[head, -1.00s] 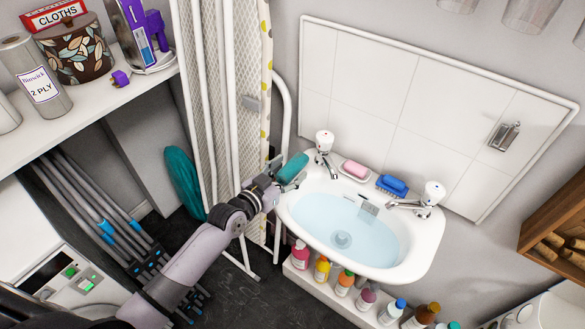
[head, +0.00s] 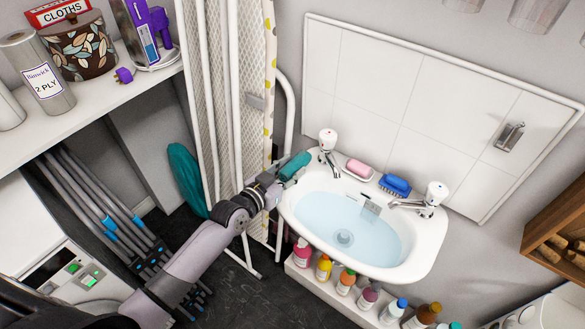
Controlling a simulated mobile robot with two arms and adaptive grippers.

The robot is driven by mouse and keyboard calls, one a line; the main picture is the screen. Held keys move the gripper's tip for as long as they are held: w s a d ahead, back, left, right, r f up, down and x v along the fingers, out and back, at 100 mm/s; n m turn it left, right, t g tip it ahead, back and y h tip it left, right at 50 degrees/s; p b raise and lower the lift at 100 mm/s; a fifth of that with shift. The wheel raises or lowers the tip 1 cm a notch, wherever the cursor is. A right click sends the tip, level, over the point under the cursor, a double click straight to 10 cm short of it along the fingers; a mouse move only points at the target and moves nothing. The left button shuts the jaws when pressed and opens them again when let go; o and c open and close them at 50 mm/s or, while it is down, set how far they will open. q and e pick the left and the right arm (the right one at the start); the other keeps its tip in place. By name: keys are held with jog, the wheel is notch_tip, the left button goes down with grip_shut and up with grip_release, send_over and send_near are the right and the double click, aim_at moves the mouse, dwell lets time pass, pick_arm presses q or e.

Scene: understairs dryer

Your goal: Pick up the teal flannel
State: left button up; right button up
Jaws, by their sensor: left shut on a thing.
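The teal flannel (head: 294,165) is a small rolled or bunched cloth at the back left rim of the white sink (head: 425,245). My left gripper (head: 284,181) is shut on the flannel, with the cloth showing beyond the fingers. I cannot tell whether the cloth still touches the rim. My right gripper is not in view.
Two taps (head: 327,142) (head: 432,199) stand on the sink's back edge, with a pink soap (head: 359,168) and a blue brush (head: 395,184) between them. Water fills the basin. Folded ironing boards (head: 235,90) stand left of the sink. Several bottles (head: 346,280) line a ledge below.

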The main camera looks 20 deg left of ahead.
aim_at(290, 167)
pick_arm(q)
notch_tip(290, 167, up, 20)
jog(key=p, duration=0.2)
jog(key=s+a+f+n+y, duration=0.1)
jog(key=s+n+y, duration=0.1)
jog(key=s, duration=0.5)
jog(key=s+a+f+n+t+y, duration=0.1)
jog(key=s+f+n+y, duration=0.1)
jog(key=s, duration=0.4)
jog(key=shift+s+y, duration=0.35)
jog(key=shift+y, duration=0.35)
